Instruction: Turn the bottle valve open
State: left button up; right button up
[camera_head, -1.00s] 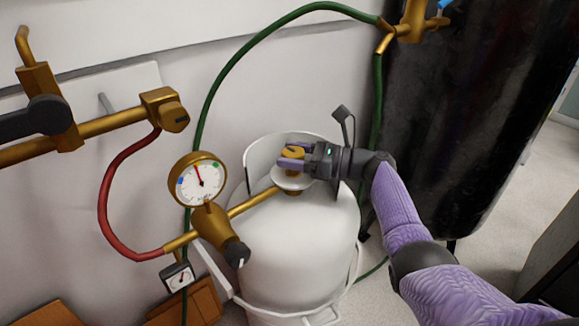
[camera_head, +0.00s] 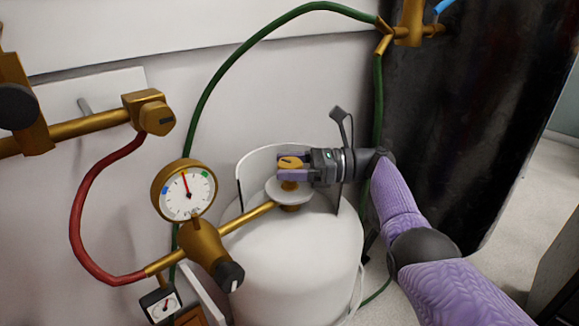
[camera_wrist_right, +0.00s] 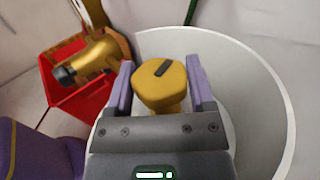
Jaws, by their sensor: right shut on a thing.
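The bottle valve is a brass knob (camera_head: 290,163) on top of the white gas bottle (camera_head: 290,255). My right gripper (camera_head: 292,168) comes in from the right at the height of the knob and is shut on it. In the right wrist view the knob (camera_wrist_right: 161,84), with a dark mark on its top, sits between the two purple fingers of the gripper (camera_wrist_right: 160,88). The white collar (camera_wrist_right: 262,75) of the bottle curves around the right side there.
A round gauge (camera_head: 184,190) and brass regulator (camera_head: 205,250) stand left of the bottle. A red hose (camera_head: 82,225) and a green hose (camera_head: 225,70) run along the wall. A dark cylinder (camera_head: 445,120) stands behind my right arm.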

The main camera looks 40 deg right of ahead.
jog(key=o, duration=1.2)
jog(key=shift+w+a, duration=0.1)
jog(key=v, duration=0.5)
jog(key=shift+d+f, duration=0.1)
jog(key=shift+d, duration=0.2)
pick_arm(q)
jog(key=w+b, duration=0.2)
jog(key=w, duration=0.5)
jog(key=shift+w+f, duration=0.25)
jog(key=shift+f, duration=0.1)
pick_arm(e)
jog(key=shift+v, duration=2.25)
jog(key=shift+a, duration=0.1)
